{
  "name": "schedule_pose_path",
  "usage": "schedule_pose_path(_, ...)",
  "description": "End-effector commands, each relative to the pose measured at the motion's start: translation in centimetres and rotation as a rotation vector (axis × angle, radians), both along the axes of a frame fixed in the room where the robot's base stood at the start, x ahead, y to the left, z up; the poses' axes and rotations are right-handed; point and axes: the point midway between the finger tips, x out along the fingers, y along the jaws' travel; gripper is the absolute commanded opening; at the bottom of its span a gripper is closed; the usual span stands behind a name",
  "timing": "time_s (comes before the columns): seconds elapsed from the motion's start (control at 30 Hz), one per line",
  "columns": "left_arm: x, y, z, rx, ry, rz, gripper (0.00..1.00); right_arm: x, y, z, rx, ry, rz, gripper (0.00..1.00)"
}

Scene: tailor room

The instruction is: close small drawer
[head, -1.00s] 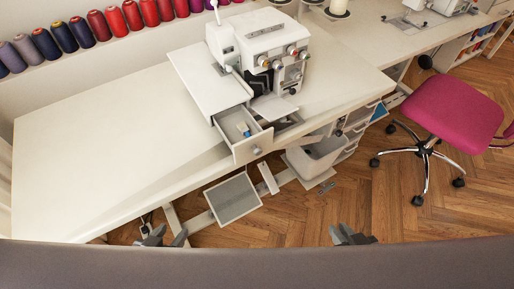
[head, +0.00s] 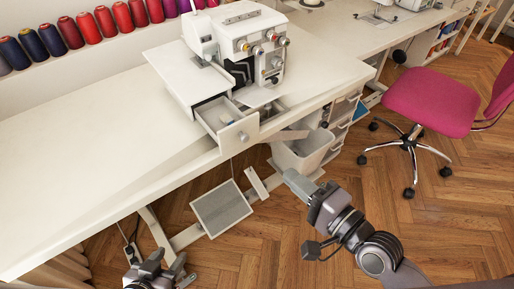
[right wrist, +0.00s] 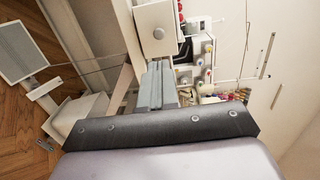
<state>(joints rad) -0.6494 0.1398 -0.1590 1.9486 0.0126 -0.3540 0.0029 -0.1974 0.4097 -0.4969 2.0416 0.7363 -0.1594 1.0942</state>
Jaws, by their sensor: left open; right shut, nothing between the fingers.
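The small drawer (head: 238,134) is white with a round knob (head: 243,137). It sticks out of the white unit under the sewing machine (head: 253,48), past the table's front edge. Something small lies inside it. In the right wrist view the drawer front (right wrist: 155,28) is at the top, just beyond my fingers. My right gripper (head: 292,178) is shut and empty, in front of and below the drawer, apart from it; its fingers (right wrist: 157,75) also show in the right wrist view. My left gripper (head: 162,268) is open and empty, low at the bottom of the head view.
The white table (head: 100,140) has a wide clear top at left. Under it are a foot pedal (head: 221,209), a white bin (head: 302,152) and table legs. A pink chair (head: 432,101) stands at right. Spools (head: 70,32) line the back.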

Motion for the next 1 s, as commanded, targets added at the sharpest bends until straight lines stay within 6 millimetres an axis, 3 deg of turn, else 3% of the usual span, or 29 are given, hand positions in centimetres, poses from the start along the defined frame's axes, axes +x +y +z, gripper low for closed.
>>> schedule_pose_path(0.53, 0.0, 0.0, 0.2, -0.001, -0.001, -0.001, 0.48, 7.8, 6.3, -0.4, -0.003, -0.004, -0.001, 0.0)
schedule_pose_path(0.73, 0.0, 0.0, 0.1, -0.001, -0.001, -0.001, 0.48, 9.2, 7.5, -0.6, -0.005, -0.002, 0.0, 0.0)
schedule_pose_path(1.0, 0.0, 0.0, 0.1, -0.001, -0.001, -0.001, 0.48, 9.7, 7.9, -0.7, -0.005, -0.002, 0.0, 0.0)
